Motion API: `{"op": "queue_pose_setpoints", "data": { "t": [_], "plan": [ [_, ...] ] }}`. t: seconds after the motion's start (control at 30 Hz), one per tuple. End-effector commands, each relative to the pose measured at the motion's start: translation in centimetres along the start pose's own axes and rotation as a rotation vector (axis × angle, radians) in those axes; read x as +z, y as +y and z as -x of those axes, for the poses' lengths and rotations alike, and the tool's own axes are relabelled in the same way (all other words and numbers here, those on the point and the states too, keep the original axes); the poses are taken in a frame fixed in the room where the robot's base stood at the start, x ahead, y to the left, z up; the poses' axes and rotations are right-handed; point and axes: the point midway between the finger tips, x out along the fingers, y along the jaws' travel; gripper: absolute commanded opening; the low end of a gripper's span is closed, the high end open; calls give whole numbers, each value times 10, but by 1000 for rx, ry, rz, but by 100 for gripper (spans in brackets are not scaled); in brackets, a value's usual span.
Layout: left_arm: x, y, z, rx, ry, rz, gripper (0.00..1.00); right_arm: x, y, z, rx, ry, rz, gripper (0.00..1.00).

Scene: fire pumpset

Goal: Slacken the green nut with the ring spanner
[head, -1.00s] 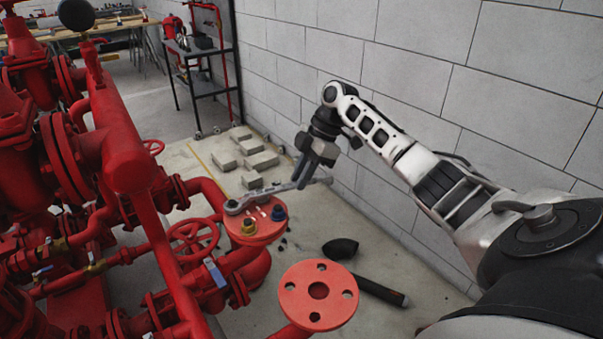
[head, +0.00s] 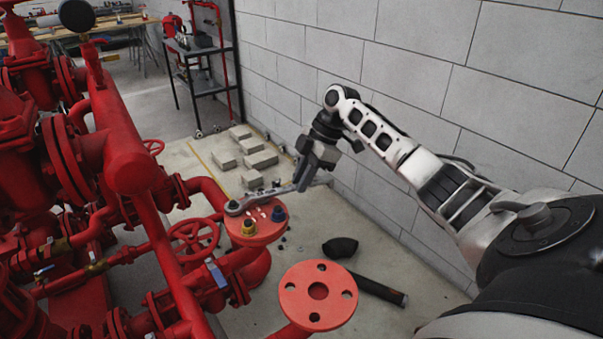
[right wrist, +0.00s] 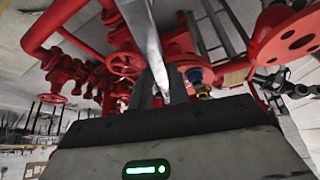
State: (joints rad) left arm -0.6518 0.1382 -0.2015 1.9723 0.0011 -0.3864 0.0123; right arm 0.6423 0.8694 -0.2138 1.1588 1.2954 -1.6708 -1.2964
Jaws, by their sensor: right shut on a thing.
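The grey ring spanner (head: 262,195) lies across the top of the red flange (head: 262,237). Its ring end sits over the flange's far left bolt position. I cannot make out a green nut; that position is covered by the ring. My right gripper (head: 303,182) is shut on the spanner's handle, right of the flange. In the right wrist view the pale spanner (right wrist: 150,45) runs away from between the fingers. A yellow nut (head: 249,227) and a blue nut (head: 279,213) stand on the flange, apart from the ring. My left gripper is not in view.
Red pipes and a handwheel (head: 194,237) crowd the left. A second red flange (head: 318,295) with open holes stands nearer. A black pipe piece (head: 378,289) lies on the floor. Grey blocks (head: 240,146) lie behind; a block wall (head: 430,90) bounds the right.

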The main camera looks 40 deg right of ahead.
Motion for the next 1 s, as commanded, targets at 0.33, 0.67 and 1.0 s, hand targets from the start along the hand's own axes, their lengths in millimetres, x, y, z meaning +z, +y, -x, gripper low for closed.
{"op": "queue_pose_setpoints", "data": {
  "t": [0.33, 0.67, 1.0],
  "plan": [
    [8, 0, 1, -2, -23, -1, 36, -1, -3, 1, 12, 2, -18, 0],
    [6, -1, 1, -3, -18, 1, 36, -2, -3, 4, 12, 2, -18, 0],
    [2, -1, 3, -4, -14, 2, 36, -10, -2, 19, 13, 3, -18, 0]
  ]
}}
